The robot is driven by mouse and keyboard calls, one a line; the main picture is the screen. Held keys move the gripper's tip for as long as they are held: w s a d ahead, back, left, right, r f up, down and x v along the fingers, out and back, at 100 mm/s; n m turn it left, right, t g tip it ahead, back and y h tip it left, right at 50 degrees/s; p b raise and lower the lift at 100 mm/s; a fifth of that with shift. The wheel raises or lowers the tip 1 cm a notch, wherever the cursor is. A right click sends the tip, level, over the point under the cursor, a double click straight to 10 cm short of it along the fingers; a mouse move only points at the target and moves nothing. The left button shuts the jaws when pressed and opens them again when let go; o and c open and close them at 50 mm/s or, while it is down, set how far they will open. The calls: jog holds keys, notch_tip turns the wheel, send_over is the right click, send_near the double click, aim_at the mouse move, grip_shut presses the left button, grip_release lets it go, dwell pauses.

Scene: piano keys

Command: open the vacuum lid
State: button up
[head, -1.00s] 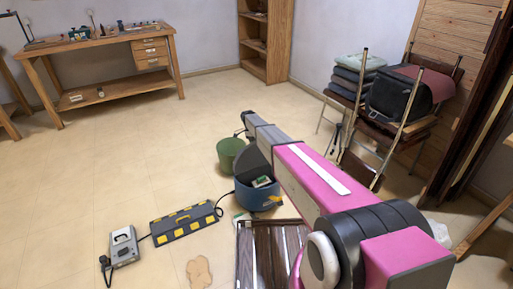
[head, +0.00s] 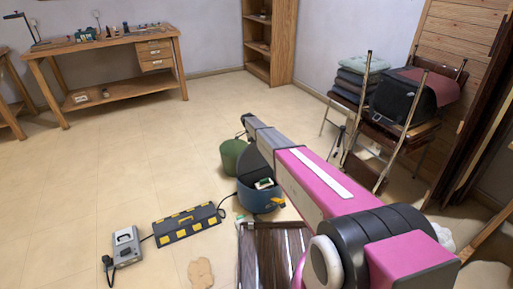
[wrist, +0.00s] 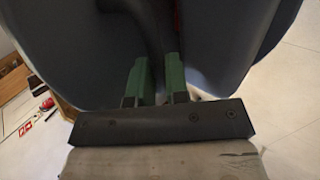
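The vacuum (head: 258,200) is a round blue canister on the floor in the head view, with a yellow-orange part at its side. Its dark blue lid (head: 254,168) stands tilted up, and a green and white item shows inside. My arm reaches over it, and my gripper is hidden there. In the wrist view, the two green fingers of my gripper (wrist: 155,80) are close together on either side of a dark handle-like part (wrist: 150,30). A large blue-grey curved surface (wrist: 225,50), apparently the lid, fills much of this view. Contact at the fingertips is partly hidden.
A green bucket (head: 232,156) stands just behind the vacuum. Stacked chairs (head: 380,120) stand at right. The left floor is mostly clear.

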jog(key=o, duration=0.4)
jog(key=shift+w+a+f, duration=0.3)
jog(key=shift+w+f, duration=0.1)
jog(key=shift+w, duration=0.15)
jog(key=shift+r, duration=0.1)
jog(key=shift+r, duration=0.1)
jog(key=shift+w+r, duration=0.1)
jog(key=shift+r, duration=0.1)
jog(key=v, duration=1)
jog(key=shift+r, duration=0.1)
